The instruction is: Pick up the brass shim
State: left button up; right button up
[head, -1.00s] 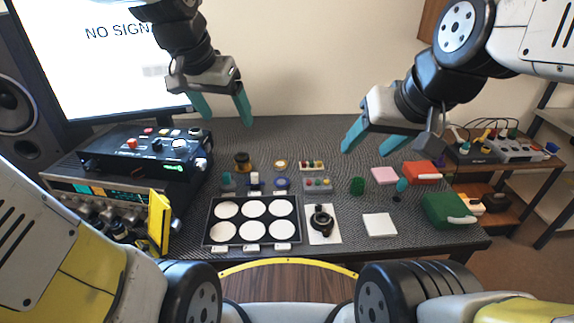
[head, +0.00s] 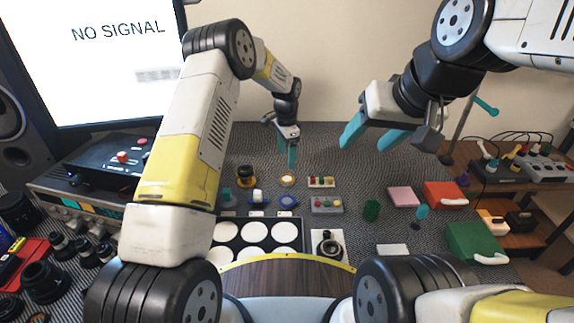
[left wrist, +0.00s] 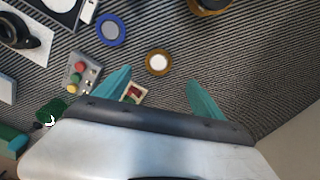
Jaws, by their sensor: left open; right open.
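The brass shim appears to be the small brass-coloured ring with a pale centre (head: 287,180), lying flat on the grey ribbed mat. It also shows in the left wrist view (left wrist: 158,62), framed between the fingertips and slightly beyond them. My left gripper (head: 291,160) points down above and just behind the ring, its teal fingers apart and empty. In the left wrist view my left gripper (left wrist: 160,76) is open, with a clear gap to the ring. My right gripper (head: 364,146) is open and empty, above the mat at the right.
Close to the ring are a blue ring (head: 288,201), a brass-and-black cylinder (head: 245,176) and a small block with coloured knobs (head: 321,182). A black tray with white discs (head: 302,246) lies nearer. A green cylinder (head: 371,211) stands to the right.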

aim_at(287, 179)
pick_arm(q)
jog(key=shift+s+f, duration=0.15)
jog(key=shift+f, duration=4.15)
jog(key=shift+f, duration=0.25)
jog(key=c, duration=1.4)
